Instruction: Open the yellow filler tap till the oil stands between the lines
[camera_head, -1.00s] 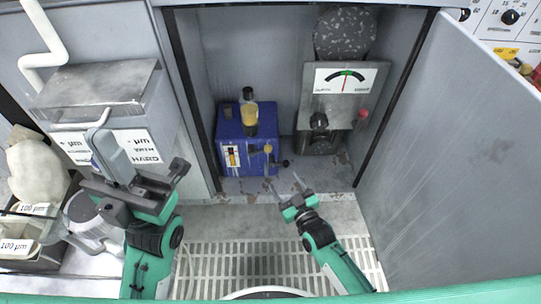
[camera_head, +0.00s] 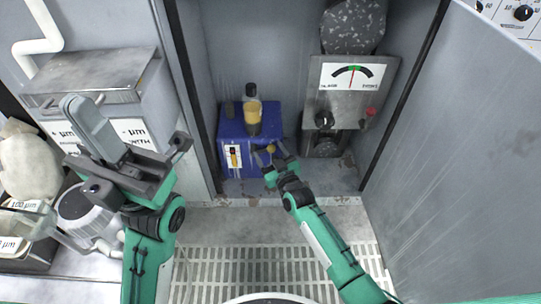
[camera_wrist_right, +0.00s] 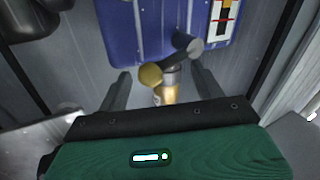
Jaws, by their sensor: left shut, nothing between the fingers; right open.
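The blue oil unit (camera_head: 232,130) stands on the cabinet floor with an amber-filled bottle (camera_head: 253,118) on top. The gauge shows partly in the right wrist view (camera_wrist_right: 222,18). The yellow filler tap (camera_head: 271,149) is at the unit's front right, partly hidden by my right gripper (camera_head: 274,158). In the right wrist view the tap's round yellow end (camera_wrist_right: 151,75) lies between the open fingers (camera_wrist_right: 160,90), apart from both. My left gripper (camera_head: 78,108) is shut and empty at the left.
A grey gauge box (camera_head: 350,85) with a red knob and dial stands right of the unit. The open cabinet door (camera_head: 450,150) bounds the right side. Labelled grey containers (camera_head: 95,85) and a white bag (camera_head: 28,160) are at the left. Grating floor lies in front.

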